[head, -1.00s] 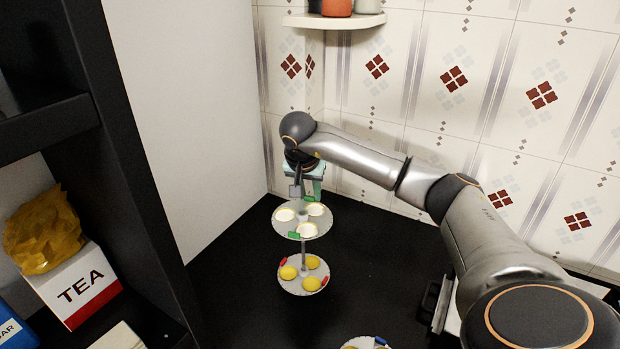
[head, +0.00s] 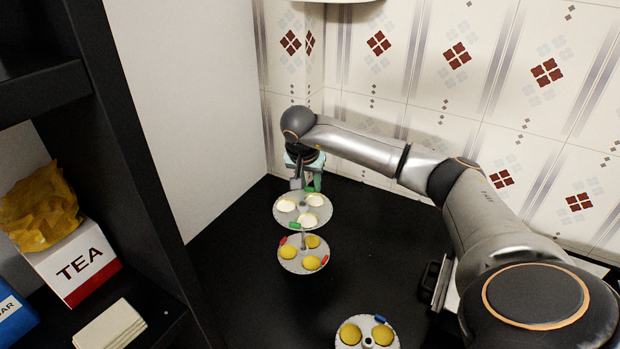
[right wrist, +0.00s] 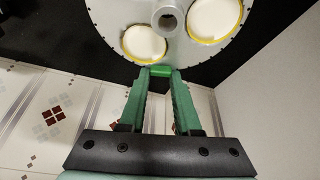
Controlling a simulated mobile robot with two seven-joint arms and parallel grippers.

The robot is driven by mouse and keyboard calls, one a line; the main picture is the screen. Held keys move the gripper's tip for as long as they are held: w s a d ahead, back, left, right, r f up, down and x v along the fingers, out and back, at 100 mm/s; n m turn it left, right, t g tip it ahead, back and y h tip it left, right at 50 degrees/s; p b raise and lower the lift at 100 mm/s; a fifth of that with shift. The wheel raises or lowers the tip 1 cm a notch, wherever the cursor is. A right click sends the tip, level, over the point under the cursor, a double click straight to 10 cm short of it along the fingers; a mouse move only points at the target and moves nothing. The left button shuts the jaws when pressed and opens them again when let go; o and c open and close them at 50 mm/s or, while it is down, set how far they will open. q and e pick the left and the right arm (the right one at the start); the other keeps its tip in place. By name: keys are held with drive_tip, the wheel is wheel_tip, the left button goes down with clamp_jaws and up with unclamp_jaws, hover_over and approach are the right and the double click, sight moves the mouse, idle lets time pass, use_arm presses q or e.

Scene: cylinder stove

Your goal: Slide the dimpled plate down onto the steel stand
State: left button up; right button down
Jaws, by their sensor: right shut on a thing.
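The dimpled plate (head: 325,213) is a round silver disc with several pale, yellow-rimmed dimples and a green tab on its near edge. My right gripper (head: 298,184) is shut on its far edge. In the right wrist view the fingertips (right wrist: 161,73) pinch a green tab at the rim of the plate (right wrist: 192,52), and a round hub (right wrist: 168,18) shows at its middle. The plate looks level, above a lower tier of the steel stand (head: 303,254). A thin post shows between them. I cannot tell how the hub sits on the post. My left gripper is out of view.
The lower tier carries yellow domes and red tabs. Another plate (head: 367,343) with yellow domes and a blue tab lies nearer on the black counter (head: 235,270). A tea box (head: 80,268) stands on the left shelf. Tiled and white walls close the corner.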

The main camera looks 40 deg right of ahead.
sight(304, 197)
drive_tip(key=shift+f+b, duration=3.25)
drive_tip(key=shift+f, duration=2.55)
drive_tip(key=shift+f, duration=0.3)
drive_tip(key=c, duration=0.5)
unclamp_jaws()
drive_tip(key=shift+c, duration=0.2)
drive_tip(key=v, duration=1.2)
drive_tip(key=shift+s+a+r, duration=0.15)
drive_tip(key=shift+r, duration=0.1)
